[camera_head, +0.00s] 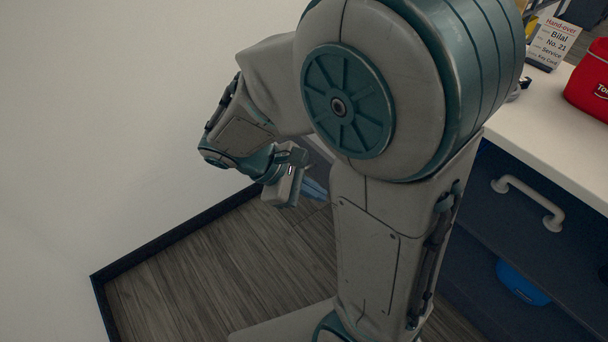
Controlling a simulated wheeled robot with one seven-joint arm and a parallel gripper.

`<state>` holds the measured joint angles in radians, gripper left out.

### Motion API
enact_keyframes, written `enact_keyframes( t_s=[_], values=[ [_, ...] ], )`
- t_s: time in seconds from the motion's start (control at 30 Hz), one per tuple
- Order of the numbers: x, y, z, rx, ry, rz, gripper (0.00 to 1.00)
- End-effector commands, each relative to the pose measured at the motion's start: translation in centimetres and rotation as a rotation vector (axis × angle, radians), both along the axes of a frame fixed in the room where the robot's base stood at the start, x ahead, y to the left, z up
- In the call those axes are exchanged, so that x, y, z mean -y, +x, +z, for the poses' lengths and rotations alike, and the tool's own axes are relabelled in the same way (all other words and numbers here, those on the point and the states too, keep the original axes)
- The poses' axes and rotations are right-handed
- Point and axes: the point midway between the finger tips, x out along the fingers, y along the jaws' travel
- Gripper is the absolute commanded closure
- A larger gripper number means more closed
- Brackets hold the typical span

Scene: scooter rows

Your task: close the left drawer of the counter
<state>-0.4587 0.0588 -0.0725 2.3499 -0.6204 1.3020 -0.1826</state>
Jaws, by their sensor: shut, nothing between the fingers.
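The counter (566,150) stands at the right, with a white top and a dark navy front. A navy drawer front (490,212) with a pale bar handle (527,203) shows just under the top. I cannot tell whether this is the left drawer, or how far it stands open; my arm hides the counter's left part. My gripper (314,189) is low, left of my upright arm link and well apart from that handle. Its fingers are small and partly hidden, shut with nothing seen between them.
A blue rounded object (521,283) sits in the dark space below the drawer front. A red case (591,82) and a hand-over card (551,43) stand on the counter. A white wall (110,110) borders the left; wood floor (215,268) is clear before it.

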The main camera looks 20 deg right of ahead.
Motion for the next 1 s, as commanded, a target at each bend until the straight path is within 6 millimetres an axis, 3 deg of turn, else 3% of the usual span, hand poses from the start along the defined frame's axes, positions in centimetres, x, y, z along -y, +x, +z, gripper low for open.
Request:
enact_keyframes(
  t_s=[0.03, 0.3, 0.5, 0.63, 0.77, 1.0],
  values=[
    [-0.5, 0.8, -2.8, -0.059, -0.077, 0.076, 1.0],
    [-3.9, 5.7, -9.1, -0.282, -0.509, 0.45, 1.0],
    [-7.2, 8.1, -11.9, -0.354, -0.739, 0.624, 1.0],
    [-8.3, 8.8, -12.5, -0.369, -0.808, 0.673, 1.0],
    [-7.9, 9.2, -12.6, -0.374, -0.827, 0.683, 1.0],
    [-3.8, 10.4, -12.5, -0.374, -0.824, 0.678, 1.0]
  ],
)
